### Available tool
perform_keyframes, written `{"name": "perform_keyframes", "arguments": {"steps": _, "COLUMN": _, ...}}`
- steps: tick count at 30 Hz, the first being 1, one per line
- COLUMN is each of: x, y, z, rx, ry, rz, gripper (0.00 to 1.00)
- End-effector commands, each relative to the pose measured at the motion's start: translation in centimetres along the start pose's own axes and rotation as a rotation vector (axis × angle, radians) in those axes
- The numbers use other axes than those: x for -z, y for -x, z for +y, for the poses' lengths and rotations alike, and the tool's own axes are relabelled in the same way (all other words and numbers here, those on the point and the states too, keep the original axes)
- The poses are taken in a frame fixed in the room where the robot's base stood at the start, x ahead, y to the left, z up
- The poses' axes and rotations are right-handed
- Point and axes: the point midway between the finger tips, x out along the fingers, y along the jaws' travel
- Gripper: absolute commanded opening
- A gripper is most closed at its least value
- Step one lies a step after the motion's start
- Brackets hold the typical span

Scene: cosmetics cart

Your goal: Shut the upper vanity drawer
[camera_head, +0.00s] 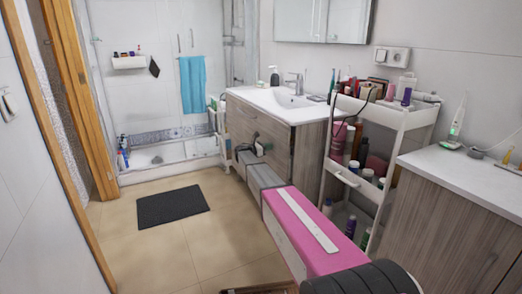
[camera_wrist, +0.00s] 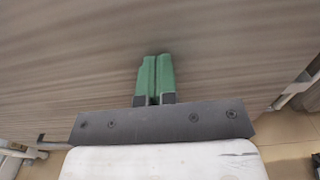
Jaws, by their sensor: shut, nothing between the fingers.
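The vanity (camera_head: 308,152) has a grey-brown wood-grain body under a white basin top and stands right of centre in the head view. Its upper drawer front (camera_head: 240,119) faces left, towards the open floor. Whether that drawer stands out from the body is hard to tell in the head view. My gripper (camera_head: 252,147) is low beside the vanity front, partly hidden by my own wrist. In the wrist view its green fingers (camera_wrist: 156,72) are shut together and empty. They point at a wood-grain panel (camera_wrist: 80,55) filling most of that view; contact cannot be made out.
A white cart (camera_head: 343,179) loaded with bottles stands right of the vanity, close to my arm. A white-topped cabinet (camera_head: 440,215) is at the right. A dark mat (camera_head: 172,205) lies on the otherwise clear tiled floor at the left.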

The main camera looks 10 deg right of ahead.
Motion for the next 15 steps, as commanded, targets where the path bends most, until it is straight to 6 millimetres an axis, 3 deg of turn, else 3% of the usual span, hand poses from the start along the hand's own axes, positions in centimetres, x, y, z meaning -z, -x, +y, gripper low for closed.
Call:
{"name": "perform_keyframes", "arguments": {"steps": 6, "x": 0.0, "y": -2.4, "z": 0.0, "rx": 0.000, "ry": 0.000, "rz": 0.000, "gripper": 0.00}}
{"name": "perform_keyframes", "arguments": {"steps": 15, "x": 0.0, "y": -3.6, "z": 0.0, "rx": 0.000, "ry": 0.000, "rz": -0.001, "gripper": 0.00}}
